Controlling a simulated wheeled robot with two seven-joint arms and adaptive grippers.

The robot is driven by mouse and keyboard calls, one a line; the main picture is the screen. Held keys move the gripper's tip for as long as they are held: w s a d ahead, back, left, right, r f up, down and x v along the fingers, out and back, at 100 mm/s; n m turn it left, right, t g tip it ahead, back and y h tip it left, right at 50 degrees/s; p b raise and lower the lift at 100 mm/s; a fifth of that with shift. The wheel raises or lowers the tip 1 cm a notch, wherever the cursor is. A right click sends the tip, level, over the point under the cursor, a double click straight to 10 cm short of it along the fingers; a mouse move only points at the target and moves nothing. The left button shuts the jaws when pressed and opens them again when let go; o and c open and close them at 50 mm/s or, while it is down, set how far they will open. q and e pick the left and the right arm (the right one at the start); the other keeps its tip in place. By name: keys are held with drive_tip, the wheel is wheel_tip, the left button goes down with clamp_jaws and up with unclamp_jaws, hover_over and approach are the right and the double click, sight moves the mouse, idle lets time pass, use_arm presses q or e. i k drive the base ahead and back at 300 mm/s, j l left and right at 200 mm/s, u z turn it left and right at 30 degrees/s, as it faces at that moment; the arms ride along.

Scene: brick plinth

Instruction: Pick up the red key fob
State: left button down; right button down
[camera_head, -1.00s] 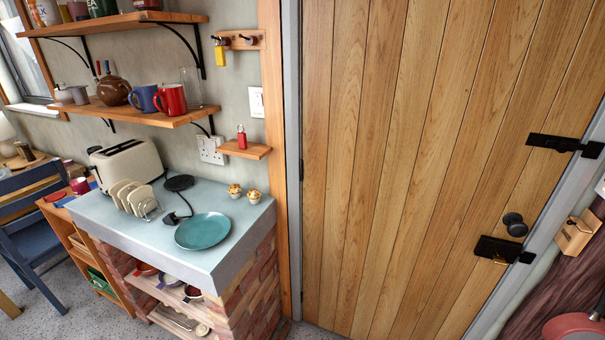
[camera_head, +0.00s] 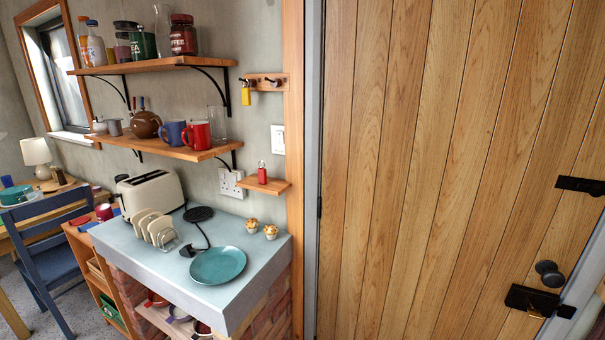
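The red key fob (camera_head: 262,175) stands upright on a small wooden wall ledge (camera_head: 264,186), with a metal ring at its top. The ledge is fixed beside the door frame, above the back right of the plinth's worktop. Neither of my grippers shows in the head view.
Below is the brick plinth's pale worktop (camera_head: 147,259) with a toaster (camera_head: 152,192), a toast rack (camera_head: 157,231), a teal plate (camera_head: 218,266) and two muffins (camera_head: 270,231). A yellow fob (camera_head: 246,95) hangs on a peg rail above. Shelves with a red mug (camera_head: 196,135) are left; a closed wooden door (camera_head: 420,170) is right.

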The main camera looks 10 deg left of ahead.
sight(262, 172)
drive_tip(key=i+l+u, duration=0.1)
drive_tip(key=i+u, duration=0.25)
drive_tip(key=i+l+u, duration=0.15)
drive_tip(key=u, duration=0.25)
drive_tip(key=i+l+u, duration=0.2)
drive_tip(key=u, duration=0.15)
drive_tip(key=l, duration=0.1)
